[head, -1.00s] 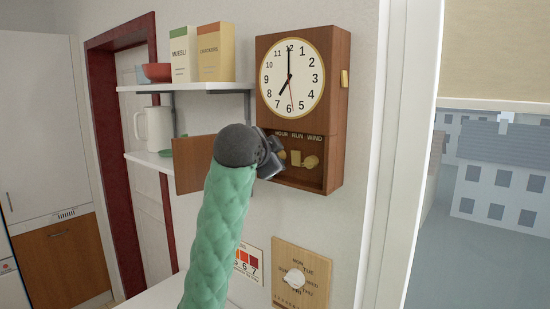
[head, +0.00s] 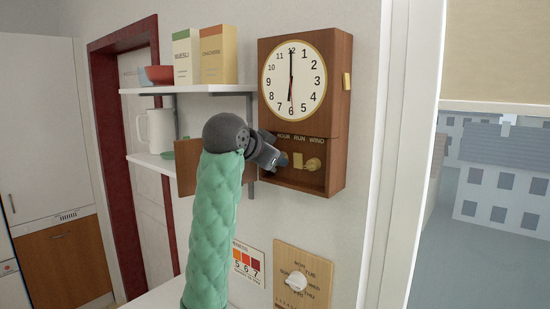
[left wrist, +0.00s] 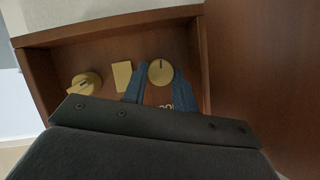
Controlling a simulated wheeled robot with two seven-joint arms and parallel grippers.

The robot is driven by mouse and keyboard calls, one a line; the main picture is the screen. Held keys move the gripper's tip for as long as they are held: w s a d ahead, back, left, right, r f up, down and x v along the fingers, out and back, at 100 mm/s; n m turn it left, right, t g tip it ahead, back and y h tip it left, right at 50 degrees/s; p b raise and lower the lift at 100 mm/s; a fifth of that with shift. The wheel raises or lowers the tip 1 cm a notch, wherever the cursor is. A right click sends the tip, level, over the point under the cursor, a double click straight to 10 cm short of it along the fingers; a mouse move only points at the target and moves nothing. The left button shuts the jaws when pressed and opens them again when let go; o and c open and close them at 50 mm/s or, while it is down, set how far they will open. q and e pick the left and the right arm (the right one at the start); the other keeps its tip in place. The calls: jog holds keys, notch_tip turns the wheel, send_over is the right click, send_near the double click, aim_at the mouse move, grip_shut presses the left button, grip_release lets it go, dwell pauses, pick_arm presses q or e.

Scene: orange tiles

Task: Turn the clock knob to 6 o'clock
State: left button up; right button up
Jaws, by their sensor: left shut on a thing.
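The wall clock (head: 322,110) has a white dial (head: 294,79) in a wooden case. Its minute hand points up at 12 and its hour hand points down at 6. In the open lower compartment, the round brass hour knob (left wrist: 160,72) sits between the two blue fingertips of my left gripper (left wrist: 160,82), which is shut on it. In the head view my left gripper (head: 279,160) covers that knob. The brass run switch (head: 298,160) and brass wind knob (head: 314,164) are beside it, untouched. My right gripper is not in view.
The compartment's wooden door (head: 186,168) hangs open to the left, behind my arm. Shelves (head: 185,89) with boxes and a white jug (head: 158,131) are on the left. A wooden day dial (head: 305,262) is below the clock. A window is at the right.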

pick_arm(q)
jog(key=shift+f, duration=0.15)
jog(key=o, duration=1)
jog(key=shift+c, duration=0.2)
